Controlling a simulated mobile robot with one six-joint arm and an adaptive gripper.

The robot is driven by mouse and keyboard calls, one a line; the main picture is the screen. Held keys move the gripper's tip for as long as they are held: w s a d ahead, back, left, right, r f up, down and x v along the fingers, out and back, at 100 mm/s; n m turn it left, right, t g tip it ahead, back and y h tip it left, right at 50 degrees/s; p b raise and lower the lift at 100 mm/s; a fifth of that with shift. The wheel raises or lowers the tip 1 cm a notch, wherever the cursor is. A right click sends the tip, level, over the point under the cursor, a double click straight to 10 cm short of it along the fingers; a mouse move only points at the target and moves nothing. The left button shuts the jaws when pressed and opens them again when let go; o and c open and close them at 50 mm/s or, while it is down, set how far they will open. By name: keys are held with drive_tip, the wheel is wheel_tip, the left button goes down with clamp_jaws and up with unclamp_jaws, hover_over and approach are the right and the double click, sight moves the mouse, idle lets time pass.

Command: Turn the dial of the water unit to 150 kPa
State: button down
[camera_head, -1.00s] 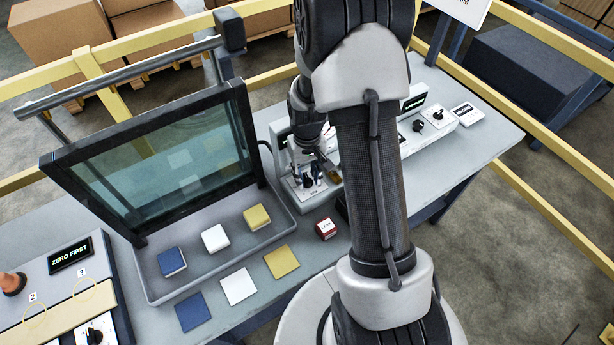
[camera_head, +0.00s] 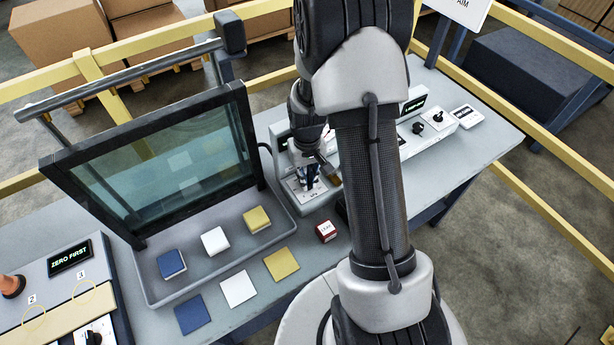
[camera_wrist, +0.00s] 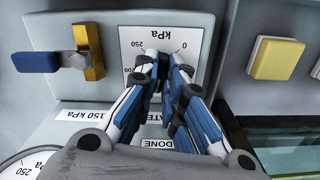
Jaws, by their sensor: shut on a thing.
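The water unit is a pale grey box (camera_head: 300,189) on the table in the head view, partly behind my arm. In the wrist view its white dial plate (camera_wrist: 165,36) carries a scale with 0, 200, 250 and kPa readable. My gripper (camera_wrist: 161,60) is shut on the dial at the middle of this plate. The fingers hide the dial, so I cannot read its setting. My gripper also shows over the unit in the head view (camera_head: 311,180). A label reading 150 kPa (camera_wrist: 85,115) lies below the plate.
A brass valve (camera_wrist: 88,52) with a blue handle (camera_wrist: 35,62) stands left of the dial. A gauge face (camera_wrist: 20,168) shows at the lower left. A DONE label (camera_wrist: 160,143) is partly covered by my fingers. A glass-fronted tray (camera_head: 150,285) stands left of the unit.

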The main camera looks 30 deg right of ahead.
drive_tip(key=m, duration=0.3)
drive_tip(key=shift+p, duration=0.3)
drive_tip(key=c, duration=1.7)
unclamp_jaws()
wheel_tip(320, 180, up, 12)
